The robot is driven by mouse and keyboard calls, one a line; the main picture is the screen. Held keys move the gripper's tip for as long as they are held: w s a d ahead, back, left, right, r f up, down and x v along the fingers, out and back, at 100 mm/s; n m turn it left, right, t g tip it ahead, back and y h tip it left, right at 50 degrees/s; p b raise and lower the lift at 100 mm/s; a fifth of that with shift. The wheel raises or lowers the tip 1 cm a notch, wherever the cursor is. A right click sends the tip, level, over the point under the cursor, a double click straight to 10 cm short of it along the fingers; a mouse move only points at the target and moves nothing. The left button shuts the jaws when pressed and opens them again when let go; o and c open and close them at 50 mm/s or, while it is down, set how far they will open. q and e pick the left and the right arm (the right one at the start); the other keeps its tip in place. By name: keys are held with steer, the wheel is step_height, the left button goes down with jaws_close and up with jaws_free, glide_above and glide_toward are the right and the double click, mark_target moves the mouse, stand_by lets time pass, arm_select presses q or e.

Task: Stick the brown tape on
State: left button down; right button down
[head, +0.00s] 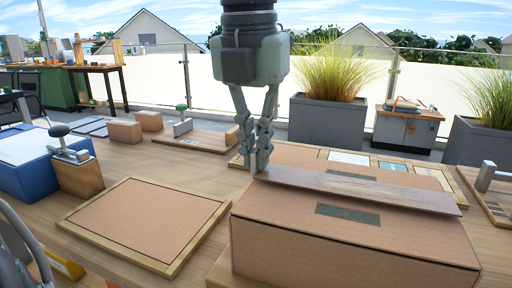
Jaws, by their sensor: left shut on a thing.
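A long, flat brown strip (370,190), which looks like the tape, stretches across the top of a cardboard box (350,250). Its left end is at the fingertips of my left gripper (259,165), which points straight down and is shut on it. I cannot tell whether the strip touches the box top along its whole length. The box has a dark printed label (347,215) in front of the strip. My right gripper is not in view.
A wood-framed cardboard panel (145,220) lies left of the box. A blue box (40,165) and a wooden block with a metal handle (78,175) stand at the far left. Behind is a board with pale cards (348,157). A handled tool (490,180) is at right.

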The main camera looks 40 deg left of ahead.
arm_select(q)
steer(key=shift+f+b, duration=0.45)
stand_by(0.6)
steer(key=c, duration=1.6)
jaws_free()
steer(key=r, duration=0.4)
steer(key=s+r, duration=0.1)
steer(key=r, duration=0.7)
steer(key=shift+s+d, duration=0.2)
steer(key=shift+s, duration=0.05)
